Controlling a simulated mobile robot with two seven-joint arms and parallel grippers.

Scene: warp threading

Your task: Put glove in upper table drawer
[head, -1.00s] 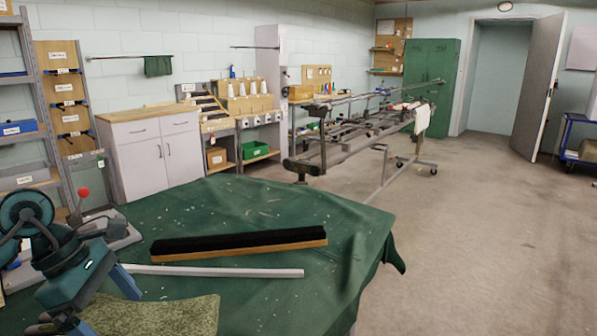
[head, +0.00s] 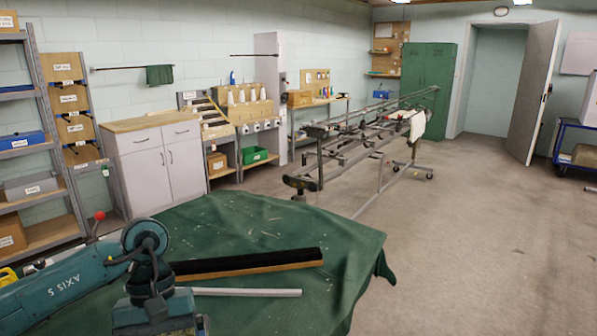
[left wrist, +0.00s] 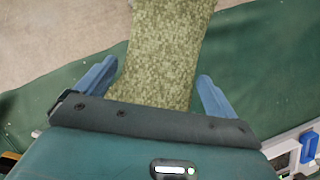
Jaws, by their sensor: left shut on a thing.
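My left gripper (left wrist: 155,82) is shut on a mottled olive-green cloth thing, taken as the glove (left wrist: 163,50). The glove runs out between the two blue fingers and past the top edge of the left wrist view; no finger shapes show. In the head view my left wrist (head: 158,312) is over the near left of the green-covered table (head: 335,265); the fingertips and glove are out of that view. A white cabinet (head: 160,185) at the back left has two closed drawers (head: 141,138) above two doors. No drawer shows under the green cover. My right gripper is not in view.
A dark brush with a wooden edge (head: 250,265) and a white bar (head: 250,293) lie on the green table. A grey shelf rack (head: 70,190) stands left and a long metal frame (head: 370,160) behind.

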